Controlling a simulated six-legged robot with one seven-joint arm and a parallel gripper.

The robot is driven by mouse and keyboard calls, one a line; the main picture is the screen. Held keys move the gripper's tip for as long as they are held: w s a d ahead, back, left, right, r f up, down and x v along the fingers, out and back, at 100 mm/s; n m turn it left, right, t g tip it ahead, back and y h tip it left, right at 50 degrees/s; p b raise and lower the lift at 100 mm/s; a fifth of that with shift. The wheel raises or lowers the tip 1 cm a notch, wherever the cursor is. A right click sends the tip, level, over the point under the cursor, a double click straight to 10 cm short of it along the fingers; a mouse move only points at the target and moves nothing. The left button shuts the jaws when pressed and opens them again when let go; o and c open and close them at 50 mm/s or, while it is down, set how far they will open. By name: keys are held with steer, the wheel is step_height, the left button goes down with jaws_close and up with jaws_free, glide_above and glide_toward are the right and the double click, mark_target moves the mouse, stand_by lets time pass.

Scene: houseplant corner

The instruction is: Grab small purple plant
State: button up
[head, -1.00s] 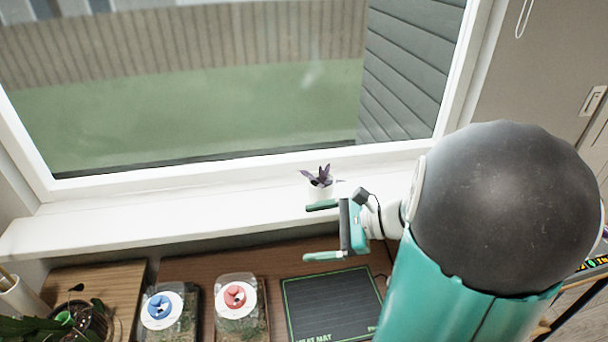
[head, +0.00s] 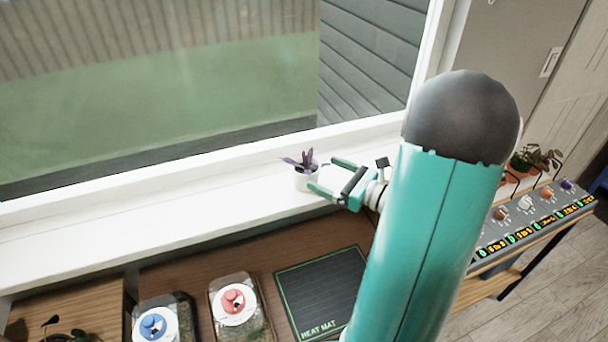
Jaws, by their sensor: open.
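The small purple plant (head: 302,160) stands upright in a white pot (head: 306,180) on the white windowsill. It has dark purple pointed leaves. My gripper (head: 324,175) is open, with its two teal fingers pointing left toward the pot. The fingertips are at the pot's right side, one toward the window and one toward the room. I cannot tell whether either finger touches the pot. No other thing is between the fingers.
The windowsill (head: 150,209) is clear left of the pot, with the window behind it. Below are a black heat mat (head: 322,292), a red-topped jar (head: 234,304) and a blue-topped jar (head: 156,324). A control panel (head: 530,218) and potted plants are at right.

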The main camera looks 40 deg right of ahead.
mark_target(296, 161)
steer(key=shift+w+a, duration=0.25)
steer(key=shift+w, duration=0.35)
steer(key=x, duration=0.5)
steer(key=shift+w+a+f, duration=0.15)
steer(key=shift+w, duration=0.1)
steer(key=c, duration=1.2)
